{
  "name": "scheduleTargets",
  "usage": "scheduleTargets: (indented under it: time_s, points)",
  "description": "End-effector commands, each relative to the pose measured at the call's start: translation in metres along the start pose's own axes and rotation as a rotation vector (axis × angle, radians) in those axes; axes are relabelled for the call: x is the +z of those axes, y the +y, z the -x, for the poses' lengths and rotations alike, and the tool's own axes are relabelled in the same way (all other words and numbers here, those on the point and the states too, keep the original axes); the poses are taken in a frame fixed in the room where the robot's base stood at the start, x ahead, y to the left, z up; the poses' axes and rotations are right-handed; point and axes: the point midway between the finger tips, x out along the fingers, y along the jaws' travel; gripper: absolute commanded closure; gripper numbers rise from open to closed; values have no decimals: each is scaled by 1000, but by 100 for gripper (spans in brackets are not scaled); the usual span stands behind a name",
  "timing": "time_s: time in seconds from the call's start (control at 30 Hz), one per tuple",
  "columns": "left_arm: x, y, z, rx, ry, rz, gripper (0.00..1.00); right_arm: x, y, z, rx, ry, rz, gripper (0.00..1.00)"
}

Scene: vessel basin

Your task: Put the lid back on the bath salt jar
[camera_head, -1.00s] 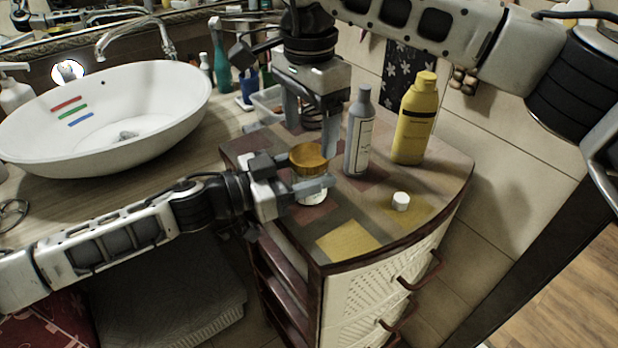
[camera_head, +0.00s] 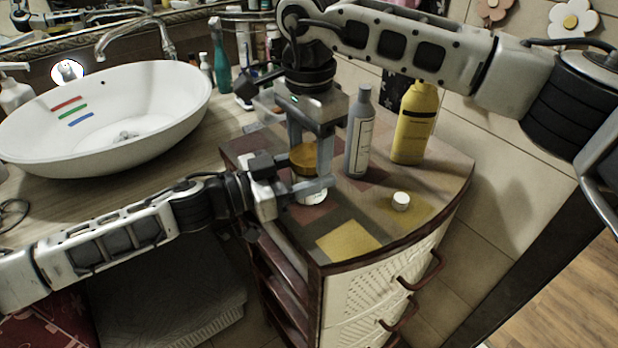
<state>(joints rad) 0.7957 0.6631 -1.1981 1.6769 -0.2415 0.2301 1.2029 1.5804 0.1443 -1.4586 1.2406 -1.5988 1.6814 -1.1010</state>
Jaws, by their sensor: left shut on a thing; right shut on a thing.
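The bath salt jar (camera_head: 313,199) stands upright on the cabinet top, with its pale lower part showing below my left gripper (camera_head: 312,187). My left gripper is shut on the jar from the left side. The round golden-brown lid (camera_head: 304,156) is at the jar's top. My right gripper (camera_head: 312,170) points down from above, with its fingers on both sides of the lid, and is shut on it. The fingers hide part of the lid and the seam, so I cannot tell whether the lid sits fully on the jar.
A grey bottle (camera_head: 359,134) and a yellow bottle (camera_head: 414,124) stand close to the right of my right gripper. A small white cap (camera_head: 401,201) lies near the cabinet's right front edge. A white basin (camera_head: 170,120) is at the left. The cabinet's front (camera_head: 350,240) is clear.

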Motion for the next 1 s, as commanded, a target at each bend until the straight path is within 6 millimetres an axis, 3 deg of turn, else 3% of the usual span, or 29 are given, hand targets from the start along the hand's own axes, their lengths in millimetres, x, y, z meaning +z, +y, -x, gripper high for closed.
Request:
scheduleTargets:
  time_s: [0.17, 0.6, 0.8, 0.83, 0.9, 1.0]
  points:
    - [0, 0, 0, 0, 0, 0, 100, 0, 0, 0, 0, 0, -183, 71]
    - [0, 0, 0, -1, -1, 0, 100, 0, 0, 0, 0, 0, -1216, 71]
    - [0, 0, 0, -1, -1, 0, 100, 0, 0, 0, 0, 0, -1273, 71]
    - [0, 0, 0, -1, 0, 0, 100, 0, 0, 0, 0, 0, -1273, 36]
    - [0, 0, 0, -1, -1, 0, 100, 0, 0, 0, 0, 0, -1273, 19]
    - [0, 0, 0, -1, 0, 0, 100, 0, 0, 0, 0, 0, -1272, 19]
